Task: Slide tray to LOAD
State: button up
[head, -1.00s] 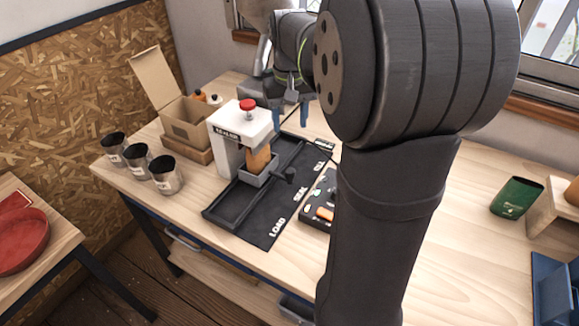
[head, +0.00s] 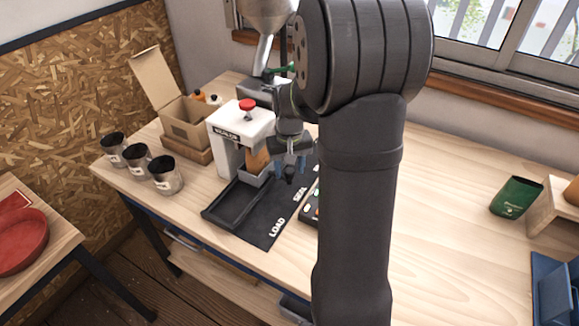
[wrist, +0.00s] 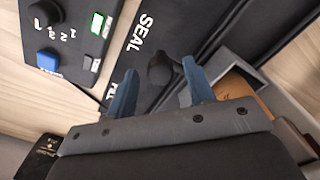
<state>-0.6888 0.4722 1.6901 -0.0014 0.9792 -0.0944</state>
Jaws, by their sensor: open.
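The grey tray (head: 247,178) sits in the black track (head: 232,212) at SEAL, under the white sealer (head: 228,128). A brown pouch (head: 258,160) stands in it. In the wrist view, the tray (wrist: 285,95) and the pouch (wrist: 245,92) show at right, partly hidden by my gripper. The tray's dark knob (wrist: 160,72) appears between my blue fingertips. My gripper (head: 289,172) is open over the knob, with a finger on either side; I cannot tell whether they touch it. The LOAD label (head: 277,228) is at the track's near end.
A black control panel (head: 311,208) lies right of the track, partly behind my arm. Several metal cups (head: 165,175) and an open cardboard box (head: 187,120) stand left of the sealer. A green pouch (head: 516,197) stands far right. The track's LOAD end is empty.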

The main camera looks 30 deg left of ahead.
grip_shut()
jog(key=s, duration=1.3)
jog(key=shift+s, duration=0.2)
grip_release()
jog(key=shift+s, duration=0.1)
notch_tip(320, 180, up, 18)
jog(key=shift+f, duration=0.25)
jog(key=shift+f, duration=0.1)
dwell(0.4)
